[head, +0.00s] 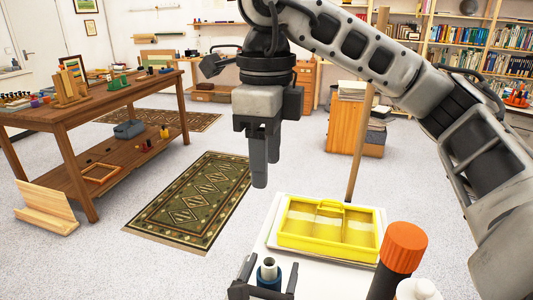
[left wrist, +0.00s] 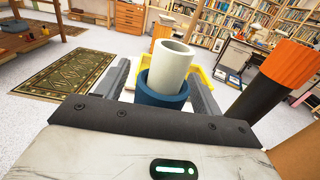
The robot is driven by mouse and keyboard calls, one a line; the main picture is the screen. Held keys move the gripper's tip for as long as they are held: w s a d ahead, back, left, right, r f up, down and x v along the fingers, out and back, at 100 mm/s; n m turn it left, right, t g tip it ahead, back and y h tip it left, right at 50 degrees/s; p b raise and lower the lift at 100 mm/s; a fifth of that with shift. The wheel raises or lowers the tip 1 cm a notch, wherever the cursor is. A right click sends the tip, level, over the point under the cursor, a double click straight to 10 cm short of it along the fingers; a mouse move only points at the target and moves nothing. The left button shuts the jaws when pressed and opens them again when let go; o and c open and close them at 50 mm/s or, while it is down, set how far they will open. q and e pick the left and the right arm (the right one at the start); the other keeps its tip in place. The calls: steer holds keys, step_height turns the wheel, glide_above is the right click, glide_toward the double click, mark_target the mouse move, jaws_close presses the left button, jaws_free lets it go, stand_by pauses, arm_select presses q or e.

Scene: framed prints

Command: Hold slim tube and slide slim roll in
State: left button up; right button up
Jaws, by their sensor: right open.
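The slim tube is dark blue and stands upright in the left wrist view (left wrist: 163,92) and at the bottom of the head view (head: 268,280). The slim roll (left wrist: 173,64) is pale and hollow; it is partly inside the tube, with its upper part sticking out above the rim. It also shows in the head view (head: 268,264). My left gripper (left wrist: 163,84) has a finger on each side of the tube, close against it, and appears shut on it. My right gripper (head: 265,165) is open and empty, pointing down above and behind the tube. The tube's lower end is hidden.
A yellow divided tray (head: 328,249) lies on the white table (head: 300,290) behind the tube. A black tube with an orange cap (head: 404,247) and a white object (head: 418,290) stand close on the right. A wooden workbench (head: 110,100) is far left.

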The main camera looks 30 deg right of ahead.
arm_select(q)
steer(key=shift+s, duration=0.1)
steer(key=v, duration=1.2)
